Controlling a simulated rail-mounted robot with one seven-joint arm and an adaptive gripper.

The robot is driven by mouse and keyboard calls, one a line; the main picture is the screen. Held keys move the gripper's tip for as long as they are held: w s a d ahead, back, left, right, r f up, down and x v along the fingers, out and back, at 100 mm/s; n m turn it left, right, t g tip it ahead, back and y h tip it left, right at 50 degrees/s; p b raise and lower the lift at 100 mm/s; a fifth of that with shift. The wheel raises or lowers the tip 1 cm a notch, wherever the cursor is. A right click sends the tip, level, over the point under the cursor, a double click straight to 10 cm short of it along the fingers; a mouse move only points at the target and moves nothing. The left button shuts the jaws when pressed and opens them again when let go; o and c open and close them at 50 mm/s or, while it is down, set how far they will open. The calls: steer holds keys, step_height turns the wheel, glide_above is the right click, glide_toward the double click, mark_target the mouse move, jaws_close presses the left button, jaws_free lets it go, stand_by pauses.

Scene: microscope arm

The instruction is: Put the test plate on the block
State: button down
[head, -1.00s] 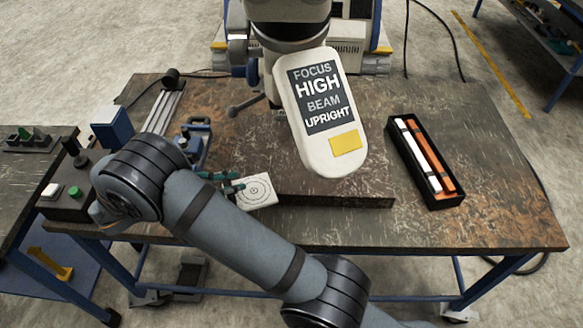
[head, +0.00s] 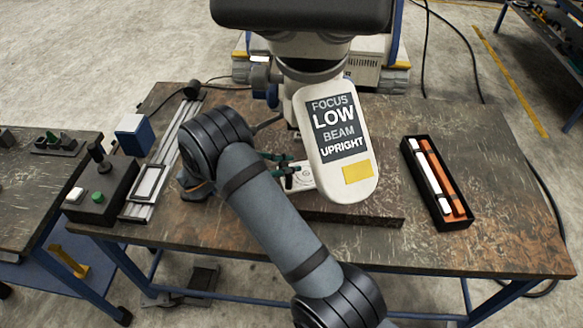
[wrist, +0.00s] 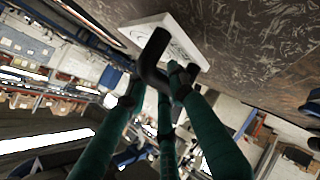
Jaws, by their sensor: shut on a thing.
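The test plate (head: 301,176) is a flat white square with a printed ring pattern. In the head view its right side is hidden behind the microscope head's sign panel. My gripper (head: 286,174), with green fingers, is shut on its left edge. In the wrist view the plate (wrist: 168,38) lies beyond the fingertips (wrist: 160,85), and a dark bent part crosses in front of it. A low dark slab (head: 352,218) with the table's worn finish runs under the microscope head; I cannot tell whether this is the block or whether the plate touches it.
The microscope head's panel (head: 338,140) reads "FOCUS LOW BEAM UPRIGHT" and overhangs the plate. A blue box (head: 133,133) and a rail with a white frame (head: 150,182) are at left, beside a control box (head: 100,190). A black tray (head: 455,214) stands at right.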

steer(key=shift+w+d+r, duration=0.1)
steer(key=shift+w+d, duration=0.05)
steer(key=shift+w, duration=0.05)
steer(key=f, duration=0.1)
steer(key=f+p, duration=0.1)
steer(key=w+f+p, duration=0.1)
steer(key=shift+d, duration=0.4)
steer(key=shift+s+f, duration=0.1)
steer(key=shift+f, duration=0.2)
steer(key=c, duration=1.5)
jaws_free()
steer(key=shift+s+a, duration=0.1)
steer(key=shift+s+a+r+b, duration=0.1)
steer(key=shift+s+a+b, duration=0.05)
steer(key=shift+a+b, duration=0.15)
steer(key=b+v, duration=0.3)
steer(key=v, duration=0.8)
steer(key=shift+s+r, duration=0.1)
steer(key=shift+o, duration=0.2)
